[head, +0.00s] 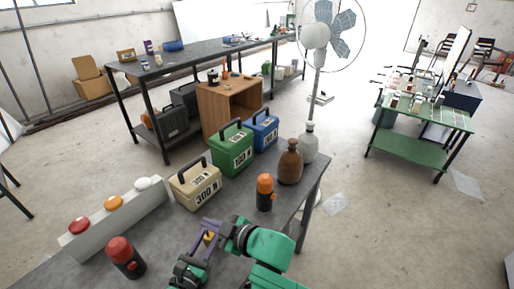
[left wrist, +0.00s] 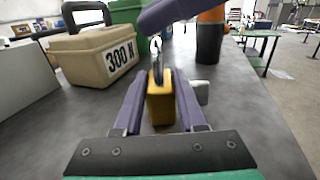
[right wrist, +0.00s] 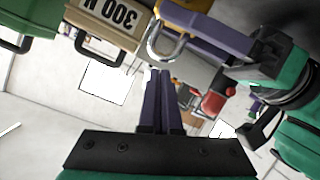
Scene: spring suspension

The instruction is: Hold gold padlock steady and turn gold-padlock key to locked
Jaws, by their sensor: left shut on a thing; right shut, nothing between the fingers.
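The gold padlock (left wrist: 160,103) stands upright between the fingers of my left gripper (left wrist: 160,88), which is shut on its body. Its silver shackle rises above the body in the left wrist view and shows as a loop in the right wrist view (right wrist: 165,44). In the head view the padlock (head: 208,238) is small and partly covered by purple fingers. A grey metal piece (left wrist: 201,92) sits at the padlock's right side; I cannot tell whether it is the key. My right gripper (right wrist: 160,74) is shut and empty, its fingers near the shackle, above the padlock.
A beige 300 N box (head: 195,185), green 100 N box (head: 232,150) and blue box (head: 262,132) stand behind on the grey table. An orange-capped canister (head: 265,193), brown bottle (head: 290,163) and red-capped canister (head: 125,257) stand nearby. A button panel (head: 115,220) lies left.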

